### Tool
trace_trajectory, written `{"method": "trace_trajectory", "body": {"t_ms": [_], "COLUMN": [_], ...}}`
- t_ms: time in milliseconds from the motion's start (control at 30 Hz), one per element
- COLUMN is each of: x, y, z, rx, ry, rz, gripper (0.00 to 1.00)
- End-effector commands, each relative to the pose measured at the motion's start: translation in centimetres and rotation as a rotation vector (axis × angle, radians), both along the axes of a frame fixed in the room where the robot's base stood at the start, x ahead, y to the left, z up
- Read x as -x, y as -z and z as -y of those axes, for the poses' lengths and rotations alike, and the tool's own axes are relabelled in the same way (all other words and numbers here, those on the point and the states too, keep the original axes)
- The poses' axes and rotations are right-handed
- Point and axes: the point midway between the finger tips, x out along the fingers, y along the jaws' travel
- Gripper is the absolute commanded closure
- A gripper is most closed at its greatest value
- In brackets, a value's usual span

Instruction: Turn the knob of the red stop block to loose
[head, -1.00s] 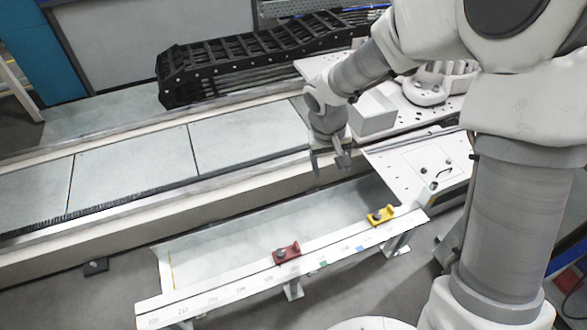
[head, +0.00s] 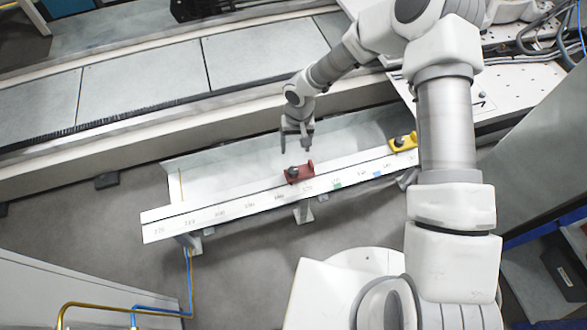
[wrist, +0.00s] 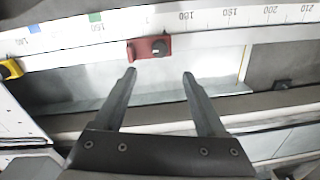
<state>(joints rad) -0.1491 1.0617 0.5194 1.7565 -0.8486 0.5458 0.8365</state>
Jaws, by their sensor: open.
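The red stop block (head: 300,173) sits on the white scale rail (head: 240,203), with its dark knob (head: 292,172) at the left end. In the wrist view the red stop block (wrist: 148,49) lies just beyond the fingertips, and its dark knob (wrist: 158,48) shows on top, between the lines of the two fingers. My gripper (head: 297,147) hangs just behind the block in the head view, apart from it. In the wrist view my gripper (wrist: 160,72) is open and empty. The knob's setting cannot be read.
A yellow stop block (head: 403,142) sits farther right on the same rail; it also shows in the wrist view (wrist: 10,69). A pale trough (head: 235,160) runs behind the rail. Blue and yellow pipes (head: 120,310) stand at the lower left.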

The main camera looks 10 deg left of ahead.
Motion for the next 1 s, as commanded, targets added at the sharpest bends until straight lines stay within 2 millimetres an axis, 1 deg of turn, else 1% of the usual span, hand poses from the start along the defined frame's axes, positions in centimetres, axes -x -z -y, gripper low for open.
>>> {"method": "trace_trajectory", "body": {"t_ms": [33, 200, 400, 500, 600, 700, 1000], "x": [0.2, 0.2, 0.2, 0.2, 0.2, 0.2, 0.2], "y": [1.6, 5.4, 9.4, 10.8, 11.8, 12.4, 12.5], "z": [0.0, -0.2, -0.4, -0.5, -0.5, -0.6, -0.6], "rx": [0.0, 0.0, 0.001, -0.001, 0.0, 0.0, 0.0], "ry": [0.0, 0.0, 0.0, 0.0, 0.0, 0.0, 0.0], "rz": [-0.004, -0.003, -0.002, -0.001, 0.0, 0.0, 0.001], "gripper": [0.27, 0.27, 0.27, 0.27, 0.27, 0.27, 0.27]}}
